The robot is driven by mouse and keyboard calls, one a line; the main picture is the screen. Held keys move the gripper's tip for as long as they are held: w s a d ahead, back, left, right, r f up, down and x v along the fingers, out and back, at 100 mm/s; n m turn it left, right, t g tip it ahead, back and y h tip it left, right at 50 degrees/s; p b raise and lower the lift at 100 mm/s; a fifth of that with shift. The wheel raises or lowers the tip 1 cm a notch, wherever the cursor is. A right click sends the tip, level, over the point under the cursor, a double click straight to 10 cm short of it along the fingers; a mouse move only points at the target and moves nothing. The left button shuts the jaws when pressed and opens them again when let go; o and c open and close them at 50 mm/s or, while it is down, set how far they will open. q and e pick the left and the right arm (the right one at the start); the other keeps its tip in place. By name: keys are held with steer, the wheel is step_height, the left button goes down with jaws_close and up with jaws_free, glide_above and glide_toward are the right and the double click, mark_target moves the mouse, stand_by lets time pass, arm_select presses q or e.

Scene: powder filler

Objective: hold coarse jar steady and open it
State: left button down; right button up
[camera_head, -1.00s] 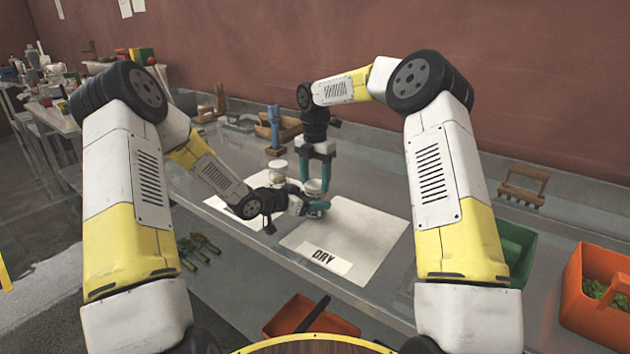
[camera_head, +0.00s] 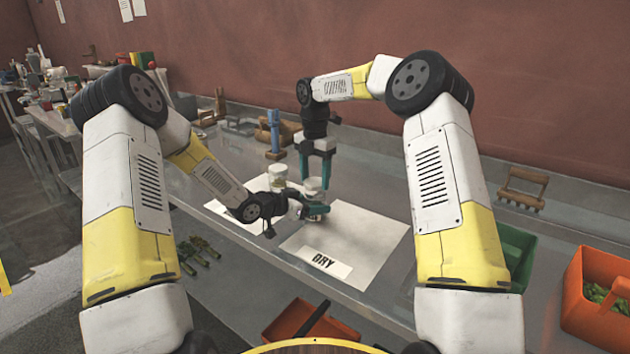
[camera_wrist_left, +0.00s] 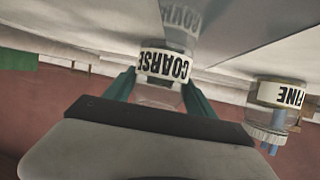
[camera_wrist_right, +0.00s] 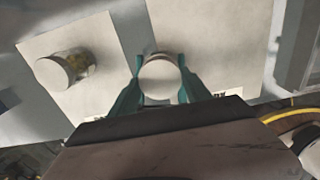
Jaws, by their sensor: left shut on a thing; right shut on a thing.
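The coarse jar (camera_head: 313,196) stands upright at the edge of the white DRY mat (camera_head: 365,235). My left gripper (camera_head: 317,209) is low at its side, shut on the jar body. In the left wrist view the COARSE label (camera_wrist_left: 164,66) shows upside down between the teal fingers. My right gripper (camera_head: 316,178) comes straight down from above, shut on the jar's lid. In the right wrist view the round pale lid (camera_wrist_right: 160,78) sits between the fingertips. No gap between lid and jar can be made out. The jar's lower part is partly hidden by my left gripper.
The fine jar (camera_head: 278,173) stands close by, on the far left side; its FINE label shows in the left wrist view (camera_wrist_left: 285,95). A blue upright tool (camera_head: 274,130) is behind. Green (camera_head: 517,255) and orange (camera_head: 598,297) bins stand right. The mat's right part is clear.

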mark_target(315, 182)
steer(key=shift+r, duration=0.1)
steer(key=shift+r, duration=1.95)
arm_select(q)
steer(key=shift+c, duration=1.1)
jaws_free()
